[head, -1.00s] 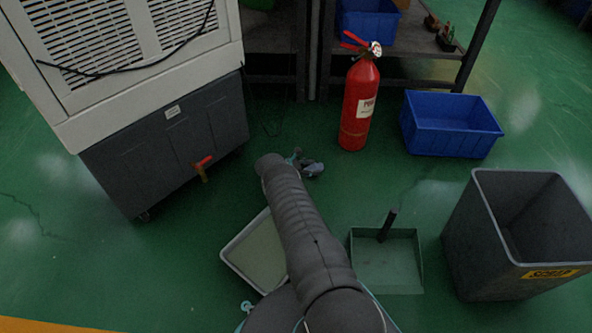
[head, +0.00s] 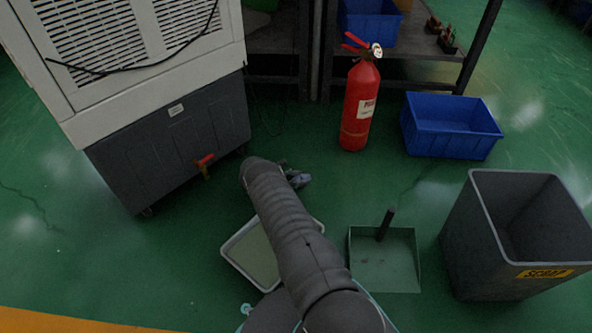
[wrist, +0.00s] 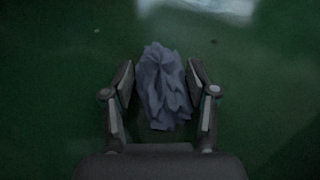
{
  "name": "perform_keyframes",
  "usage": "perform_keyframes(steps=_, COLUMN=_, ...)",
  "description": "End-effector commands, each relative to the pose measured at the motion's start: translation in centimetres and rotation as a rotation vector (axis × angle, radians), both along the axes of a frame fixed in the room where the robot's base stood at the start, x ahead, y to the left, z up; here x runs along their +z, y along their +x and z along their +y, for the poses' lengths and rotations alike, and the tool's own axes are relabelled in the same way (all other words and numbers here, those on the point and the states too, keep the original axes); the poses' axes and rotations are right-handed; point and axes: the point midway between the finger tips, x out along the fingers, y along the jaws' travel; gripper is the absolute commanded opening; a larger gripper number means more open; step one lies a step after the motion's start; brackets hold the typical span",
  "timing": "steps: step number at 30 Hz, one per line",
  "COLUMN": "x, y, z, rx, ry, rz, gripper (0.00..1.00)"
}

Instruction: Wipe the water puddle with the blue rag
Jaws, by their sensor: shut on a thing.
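The blue rag (wrist: 163,88) is a crumpled grey-blue cloth in the middle of the wrist view. My gripper (wrist: 160,68) is shut on it, with one finger on each side of the cloth. In the head view, part of the rag (head: 298,179) shows just past my arm, over the floor left of the fire extinguisher. My arm hides most of the gripper there. I cannot make out a clear puddle. A pale shiny patch (wrist: 203,7) lies on the floor at the top of the wrist view; I cannot tell if it is water or glare.
A cooler on a dark grey base (head: 172,150) with a red-handled valve stands at left. A red extinguisher (head: 359,110), a blue bin (head: 450,143), a grey scrap bin (head: 480,235), a dustpan (head: 392,268) and a shallow tray (head: 236,257) surround my arm.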

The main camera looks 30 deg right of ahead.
Motion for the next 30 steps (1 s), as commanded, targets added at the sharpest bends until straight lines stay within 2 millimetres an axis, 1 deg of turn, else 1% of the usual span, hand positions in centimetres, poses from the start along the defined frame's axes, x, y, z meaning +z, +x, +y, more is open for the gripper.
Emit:
perform_keyframes(steps=1, x=0.0, y=-0.1, z=0.5, rx=0.001, ry=0.001, rz=0.002, gripper=0.24)
perform_keyframes(steps=5, x=0.0, y=-0.2, z=1.4, rx=-0.001, ry=0.001, rz=0.001, gripper=0.24)
perform_keyframes(steps=7, x=0.6, y=-0.2, z=1.3, rx=-0.003, ry=0.0, rz=0.0, gripper=0.24)
perform_keyframes(steps=9, x=2.6, y=-0.2, z=1.3, rx=-0.003, ry=0.0, rz=-0.001, gripper=0.24)
perform_keyframes(steps=11, x=2.7, y=-0.2, z=1.4, rx=-0.002, ry=0.0, rz=0.0, gripper=0.24)
perform_keyframes(steps=24, x=6.7, y=-0.1, z=1.5, rx=0.001, ry=0.0, rz=0.0, gripper=0.24)
perform_keyframes(steps=30, x=8.0, y=-0.1, z=1.6, rx=0.001, ry=0.0, rz=0.0, gripper=0.24)
